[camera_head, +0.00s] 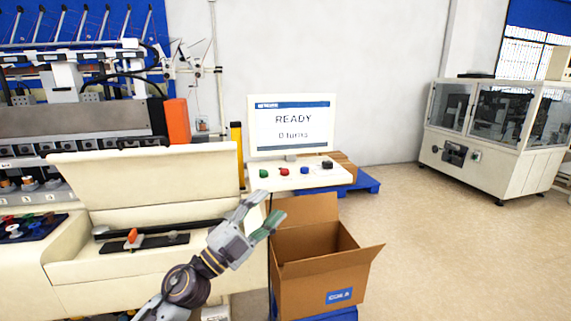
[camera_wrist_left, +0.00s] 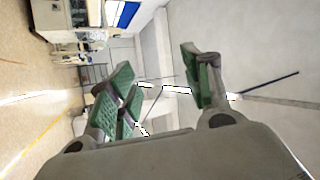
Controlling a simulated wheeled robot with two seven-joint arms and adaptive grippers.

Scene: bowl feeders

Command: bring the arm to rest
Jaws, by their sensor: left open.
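My left gripper (camera_head: 262,215) is raised in front of the machine, beside the open cardboard box, and points up and to the right. Its green-padded fingers are apart with nothing between them. The fingers also show in the left wrist view (camera_wrist_left: 165,90), with wall and floor behind them. My left arm comes up from the bottom of the head view. My right gripper is in neither view.
A cream machine with a raised lid (camera_head: 150,180) stands at left. A control panel (camera_head: 290,172) with buttons carries a screen (camera_head: 292,125) reading READY. The open cardboard box (camera_head: 310,285) is close to the gripper. Floor (camera_head: 450,250) at right is clear before a glazed machine (camera_head: 497,165).

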